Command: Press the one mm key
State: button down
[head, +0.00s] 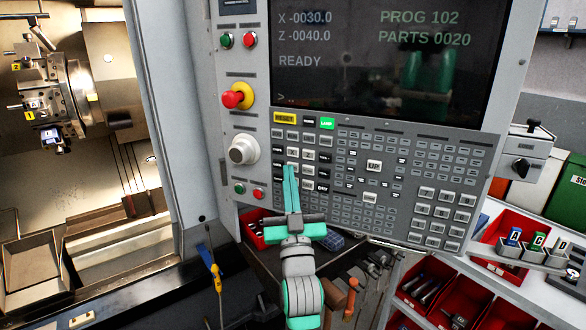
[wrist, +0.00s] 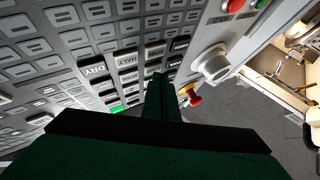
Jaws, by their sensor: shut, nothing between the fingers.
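The control panel's key field (head: 430,160) fills the middle of the head view, below the screen. I cannot read which key is the one mm key; the small labels are blurred, and my fingers may cover some keys. My gripper (head: 290,169) is shut and empty, its green fingers pointing up at the left key block, beside the white and dark keys. In the wrist view the gripper's tip (wrist: 160,76) lies over or close to the keys near the panel's edge. I cannot tell whether it touches one.
A red emergency stop (head: 238,96) and a pale round knob (head: 243,150) stick out left of the keys. The screen (head: 385,60) reads READY. The open lathe chamber (head: 80,130) is at far left. Red bins (head: 455,300) stand at lower right.

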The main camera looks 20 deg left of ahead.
jog(key=shift+w, duration=0.25)
jog(key=shift+s, duration=0.2)
dwell(0.4)
jog(key=shift+s+a, duration=0.1)
jog(key=shift+s, duration=0.45)
jog(key=s, duration=0.5)
jog(key=shift+a, duration=0.35)
jog(key=shift+f, duration=0.1)
dwell(0.3)
